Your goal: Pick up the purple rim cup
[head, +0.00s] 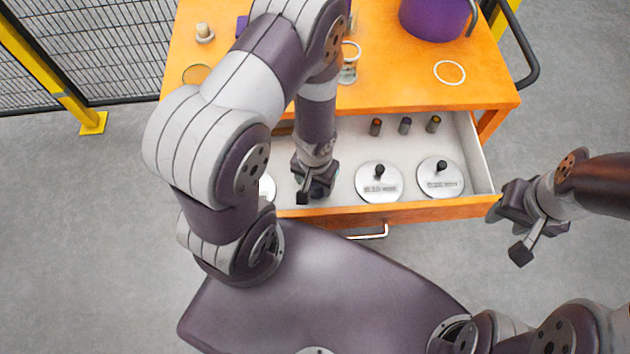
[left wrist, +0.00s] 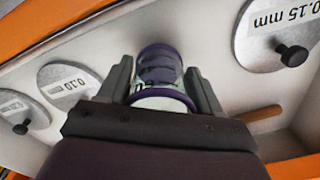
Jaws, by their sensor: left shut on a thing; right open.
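The purple rim cup (left wrist: 160,70) is between the two fingers of my left gripper (left wrist: 163,88) in the left wrist view. It has purple bands and a pale part with dark markings. My left gripper is shut on it. In the head view my left gripper (head: 315,192) points down inside the open drawer (head: 330,208), near its front wall; the cup is mostly hidden there by the gripper. I cannot tell whether the cup touches the drawer floor. My right gripper (head: 508,230) is open and empty, outside the drawer's right front corner.
The drawer holds labelled metal discs with black knobs (head: 380,183) (head: 440,178) and small dark cylinders (head: 405,126) along the back. On the orange top stand a purple pot (head: 430,20), a clear cup (head: 348,65) and a pale ring (head: 449,64). A yellow-posted fence (head: 60,80) is at left.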

